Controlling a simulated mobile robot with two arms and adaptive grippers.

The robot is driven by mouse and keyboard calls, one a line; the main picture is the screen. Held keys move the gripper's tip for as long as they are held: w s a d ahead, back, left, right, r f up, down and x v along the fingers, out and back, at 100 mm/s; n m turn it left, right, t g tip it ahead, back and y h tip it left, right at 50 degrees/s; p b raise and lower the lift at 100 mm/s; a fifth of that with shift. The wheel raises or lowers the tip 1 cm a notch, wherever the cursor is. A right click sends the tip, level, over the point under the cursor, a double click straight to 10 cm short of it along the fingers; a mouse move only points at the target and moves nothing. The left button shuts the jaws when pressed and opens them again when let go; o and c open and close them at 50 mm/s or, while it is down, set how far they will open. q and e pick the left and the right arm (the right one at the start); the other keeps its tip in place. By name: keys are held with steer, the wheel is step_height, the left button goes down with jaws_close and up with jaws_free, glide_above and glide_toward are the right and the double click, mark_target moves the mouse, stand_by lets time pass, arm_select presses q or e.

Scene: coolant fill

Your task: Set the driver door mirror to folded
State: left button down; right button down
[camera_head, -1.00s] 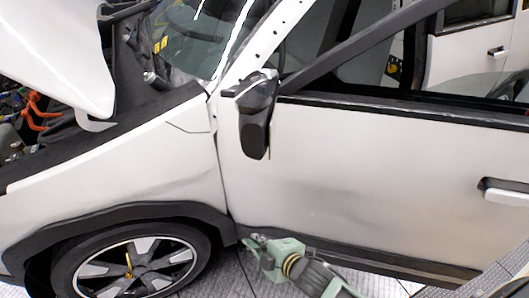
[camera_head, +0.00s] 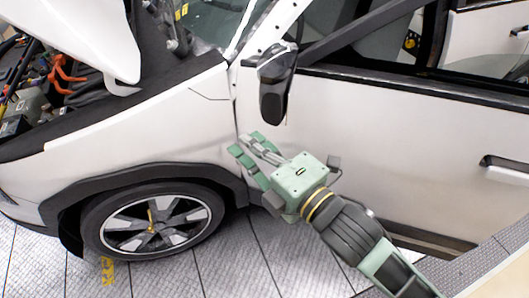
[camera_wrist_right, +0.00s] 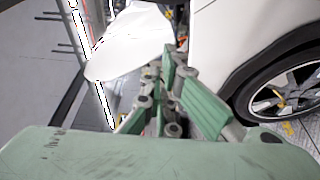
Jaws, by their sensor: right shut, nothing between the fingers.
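The driver door mirror (camera_head: 275,92) is a dark housing with a light patch at its top. It sits at the front upper corner of the white driver door (camera_head: 375,130) and sticks out from the door; its exact fold angle is hard to tell. My right gripper (camera_head: 249,146), green and grey, is shut and empty. In the head view it appears below and slightly left of the mirror, apart from it, in front of the fender and door seam. Its fingers also show in the right wrist view (camera_wrist_right: 165,95), where the mirror cannot be made out. My left gripper is not in view.
The front wheel (camera_head: 155,222) is below left of my right gripper. The raised white hood (camera_head: 95,35) and open engine bay (camera_head: 45,90) are at the upper left. The door handle (camera_head: 508,170) is at the right. Tiled floor (camera_head: 235,265) lies below.

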steer(key=w+p, duration=0.1)
steer(key=w, duration=0.1)
steer(key=w+d+p, duration=0.1)
steer(key=w, duration=0.1)
steer(key=shift+w+r+p, duration=0.1)
steer(key=shift+w+p, duration=0.25)
steer(key=shift+w, duration=0.05)
